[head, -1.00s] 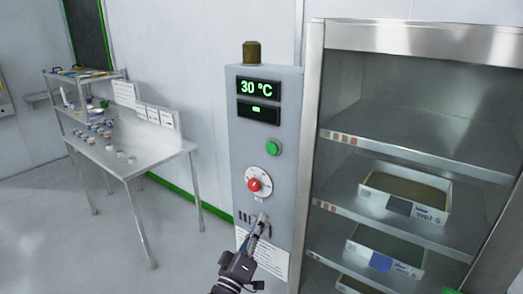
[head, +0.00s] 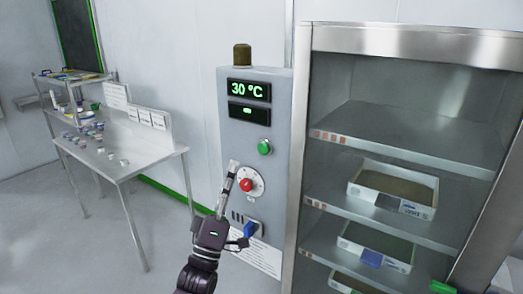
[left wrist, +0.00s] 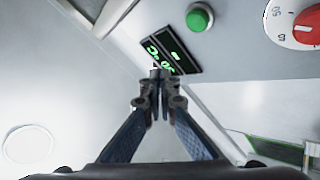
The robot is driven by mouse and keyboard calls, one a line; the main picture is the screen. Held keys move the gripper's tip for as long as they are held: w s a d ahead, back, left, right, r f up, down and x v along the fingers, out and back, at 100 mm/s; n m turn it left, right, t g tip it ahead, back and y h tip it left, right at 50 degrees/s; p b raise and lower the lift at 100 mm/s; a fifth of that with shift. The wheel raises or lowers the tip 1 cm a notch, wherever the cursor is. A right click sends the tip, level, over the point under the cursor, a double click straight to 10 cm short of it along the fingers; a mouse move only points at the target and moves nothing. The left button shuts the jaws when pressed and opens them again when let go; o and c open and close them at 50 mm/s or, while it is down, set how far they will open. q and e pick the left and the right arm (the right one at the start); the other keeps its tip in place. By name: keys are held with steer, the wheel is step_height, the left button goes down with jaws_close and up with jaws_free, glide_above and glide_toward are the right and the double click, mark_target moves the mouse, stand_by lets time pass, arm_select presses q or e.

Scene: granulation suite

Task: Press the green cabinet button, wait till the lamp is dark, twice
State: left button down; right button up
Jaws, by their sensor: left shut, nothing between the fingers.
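The grey control cabinet (head: 232,140) stands at the middle of the head view. Its green button (head: 264,147) is right of centre, below the displays; it also shows at the top of the left wrist view (left wrist: 199,17). The lamp (head: 242,55) on top is a dark olive-brown and looks unlit. My left gripper (head: 233,166) is shut and empty, its fingers pointing up, left of the red knob and lower left of the button in the picture. In the left wrist view its closed tips (left wrist: 160,74) are apart from the button. My right gripper is not in view.
The display (head: 249,90) reads 30 °C. A red knob (head: 246,185) on a white dial sits below the button, with a blue part (head: 250,230) lower down. A steel shelf rack (head: 400,40) with trays stands close at right; a steel table (head: 120,165) is at left.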

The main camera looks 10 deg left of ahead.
mark_target(257, 155)
arm_select(q)
steer(key=w+d+b, duration=0.3)
steer(key=w+b, duration=0.1)
steer(key=w, duration=0.4)
steer(key=shift+w+b, duration=0.2)
steer(key=shift+b, duration=0.15)
stand_by(1.2)
steer(key=shift+w+d+b, duration=0.15)
steer(key=shift+w+b, duration=0.2)
steer(key=shift+w+d+b, duration=0.15)
steer(key=shift+w+b, duration=0.3)
stand_by(0.7)
stand_by(0.3)
steer(key=shift+s+a+p, duration=0.25)
steer(key=shift+s+p, duration=0.35)
steer(key=shift+s, duration=0.3)
